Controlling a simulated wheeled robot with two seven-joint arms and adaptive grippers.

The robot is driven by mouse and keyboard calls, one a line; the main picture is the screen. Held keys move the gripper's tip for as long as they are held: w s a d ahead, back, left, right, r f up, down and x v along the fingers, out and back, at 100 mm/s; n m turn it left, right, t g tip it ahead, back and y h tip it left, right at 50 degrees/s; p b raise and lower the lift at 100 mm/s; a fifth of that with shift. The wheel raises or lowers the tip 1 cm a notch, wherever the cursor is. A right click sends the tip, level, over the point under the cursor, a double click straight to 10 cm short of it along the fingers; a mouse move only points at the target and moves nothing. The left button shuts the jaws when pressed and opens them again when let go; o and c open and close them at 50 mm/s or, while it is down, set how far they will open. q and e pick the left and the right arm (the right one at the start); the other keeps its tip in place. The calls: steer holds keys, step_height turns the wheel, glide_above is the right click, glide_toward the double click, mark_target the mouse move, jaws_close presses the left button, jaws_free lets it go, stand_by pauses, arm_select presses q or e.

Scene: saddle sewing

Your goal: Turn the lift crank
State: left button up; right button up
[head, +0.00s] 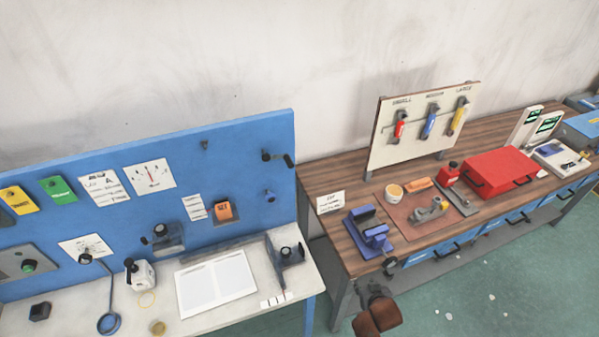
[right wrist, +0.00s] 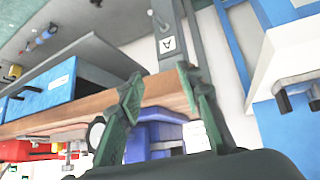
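My right gripper (head: 375,287) is in the head view, low and in front of the left end of the wooden bench. In the right wrist view its two green fingers (right wrist: 160,88) stand apart, and I see nothing clearly held between them. The bench edge and a grey leg marked A show behind the fingertips. A small dark round knob (head: 390,265) sits by the bench's front left corner, just above the gripper; I cannot tell if it belongs to the lift crank. A black crank-like handle (head: 278,157) sticks out of the blue panel. My left gripper is not in view.
The wooden bench (head: 335,185) carries a blue vise (head: 368,230), a red case (head: 498,172) and a tool board (head: 420,145). Blue drawers (head: 447,253) line its front. The white-topped bench (head: 90,307) stands at left.

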steer(key=w+a+r+t, duration=0.1)
steer(key=w+r, duration=0.1)
steer(key=r, duration=0.4)
steer(key=w+a+r+t, duration=0.1)
steer(key=w+a+r, duration=0.1)
steer(key=r, duration=0.3)
steer(key=n+t+y+p, duration=0.2)
steer(key=n+t+y, duration=0.1)
steer(key=t+y, duration=0.35)
glide_toward(291, 167)
steer(key=shift+h, duration=0.35)
steer(key=x, duration=0.4)
steer(key=shift+a, duration=0.1)
steer(key=x, duration=0.6)
steer(key=shift+r+p, duration=0.15)
steer(key=shift+p, duration=0.15)
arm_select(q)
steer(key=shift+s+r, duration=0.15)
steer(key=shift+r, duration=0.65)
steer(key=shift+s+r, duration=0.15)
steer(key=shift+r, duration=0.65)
arm_select(e)
steer(key=shift+x, duration=0.8)
steer(key=shift+c, duration=0.2)
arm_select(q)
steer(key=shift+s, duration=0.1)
arm_select(e)
jaws_close()
